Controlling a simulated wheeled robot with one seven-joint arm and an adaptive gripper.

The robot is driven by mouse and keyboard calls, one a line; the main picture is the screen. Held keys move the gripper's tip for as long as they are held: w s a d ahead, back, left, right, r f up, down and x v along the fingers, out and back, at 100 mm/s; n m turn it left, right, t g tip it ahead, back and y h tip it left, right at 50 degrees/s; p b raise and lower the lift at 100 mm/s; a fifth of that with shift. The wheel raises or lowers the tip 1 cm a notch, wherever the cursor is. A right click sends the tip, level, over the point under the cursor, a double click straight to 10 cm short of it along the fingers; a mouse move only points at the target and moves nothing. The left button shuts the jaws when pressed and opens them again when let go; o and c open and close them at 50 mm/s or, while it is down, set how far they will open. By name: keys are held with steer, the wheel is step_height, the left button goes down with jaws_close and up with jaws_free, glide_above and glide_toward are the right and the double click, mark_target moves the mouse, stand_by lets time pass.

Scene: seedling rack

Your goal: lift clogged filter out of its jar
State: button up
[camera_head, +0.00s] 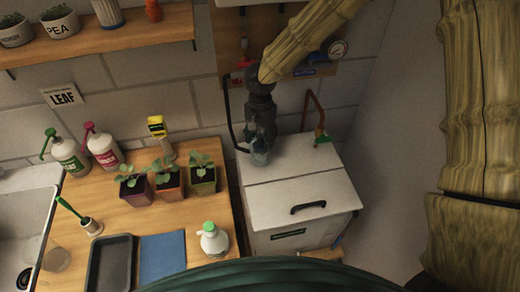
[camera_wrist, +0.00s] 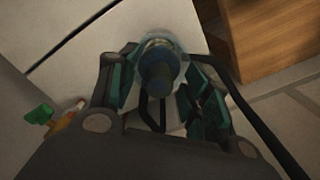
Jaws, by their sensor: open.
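A clear jar (camera_head: 260,157) stands on the white box's lid, close to its back left edge. The wrist view shows its pale round rim (camera_wrist: 173,50) with a dark blue cylinder (camera_wrist: 157,74) at its middle, which looks like the clogged filter. My gripper (camera_head: 261,135) is directly above the jar, pointing down. In the wrist view my gripper (camera_wrist: 160,88) is open, with one finger on each side of the blue cylinder. I see a gap on both sides. In the head view my gripper hides the filter and the jar's upper part.
The white box (camera_head: 300,205) has a black handle. Potted seedlings (camera_head: 168,181) stand on the wooden bench at left.

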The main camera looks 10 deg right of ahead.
jaws_close()
steer(key=shift+s+r+b, duration=0.1)
steer(key=shift+b, duration=0.2)
